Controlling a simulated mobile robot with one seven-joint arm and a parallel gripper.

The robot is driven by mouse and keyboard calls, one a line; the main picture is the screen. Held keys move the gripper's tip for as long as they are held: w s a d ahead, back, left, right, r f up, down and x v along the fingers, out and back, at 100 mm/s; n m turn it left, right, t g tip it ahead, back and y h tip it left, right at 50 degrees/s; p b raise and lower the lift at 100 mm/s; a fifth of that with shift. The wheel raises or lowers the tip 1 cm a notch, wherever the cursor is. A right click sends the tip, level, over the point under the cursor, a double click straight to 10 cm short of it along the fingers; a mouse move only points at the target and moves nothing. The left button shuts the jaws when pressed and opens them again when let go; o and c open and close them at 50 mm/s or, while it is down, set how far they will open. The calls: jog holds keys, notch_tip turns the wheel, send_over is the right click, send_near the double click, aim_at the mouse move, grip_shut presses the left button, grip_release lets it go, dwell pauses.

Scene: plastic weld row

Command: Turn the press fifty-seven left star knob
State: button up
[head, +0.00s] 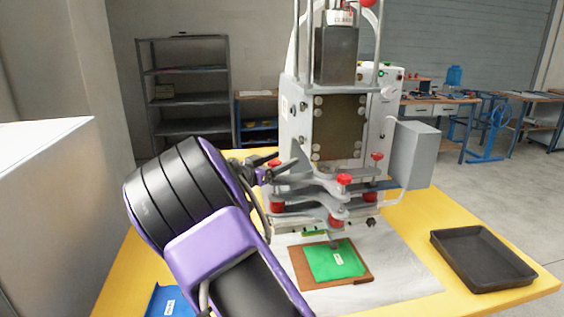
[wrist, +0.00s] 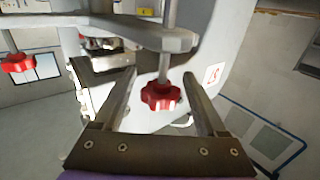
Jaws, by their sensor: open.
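The press (head: 335,130) stands on the yellow table. Several red star knobs sit on rods through its grey clamp arms. The left star knob (head: 274,165) is at the press's left side, partly covered by my gripper (head: 284,172). In the wrist view, a red star knob (wrist: 161,96) on a vertical rod lies between the two fingers of my gripper (wrist: 160,77). The fingers are open, with a visible gap on each side of the knob. A label reading 57 (wrist: 214,75) is on the press behind, to the right.
Grey clamp arms (head: 300,188) stick out close to my gripper; another red knob (wrist: 17,63) is at the left of the wrist view. A green piece (head: 336,262) lies on a brown board (head: 305,276) before the press. A black tray (head: 482,262) stands at right.

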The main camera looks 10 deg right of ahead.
jog(key=shift+w+d, duration=0.25)
grip_shut()
dwell(0.3)
jog(key=shift+n+t+y, duration=0.3)
jog(key=shift+t, duration=0.1)
jog(key=n+t+y, duration=0.3)
jog(key=shift+w+a+f+y, duration=0.1)
jog(key=shift+w+a+y, duration=0.15)
jog(key=shift+y, duration=0.15)
jog(key=n+t+y, duration=0.1)
jog(key=y, duration=0.1)
jog(key=n+t+y, duration=0.1)
jog(key=y, duration=0.1)
jog(key=n+y, duration=0.1)
jog(key=n, duration=0.1)
jog(key=shift+w+a+t+y, duration=0.2)
jog(key=shift+a+t+y, duration=0.2)
jog(key=shift+a+n+y, duration=0.25)
jog(key=shift+n+y, duration=0.55)
jog(key=shift+y, duration=0.4)
jog(key=shift+a+n+y, duration=0.2)
jog(key=shift+n+y, duration=0.6)
jog(key=shift+y, duration=0.4)
jog(key=shift+a+n+y, duration=0.25)
jog(key=shift+n+y, duration=0.55)
jog(key=shift+y, duration=0.4)
jog(key=shift+a, duration=0.15)
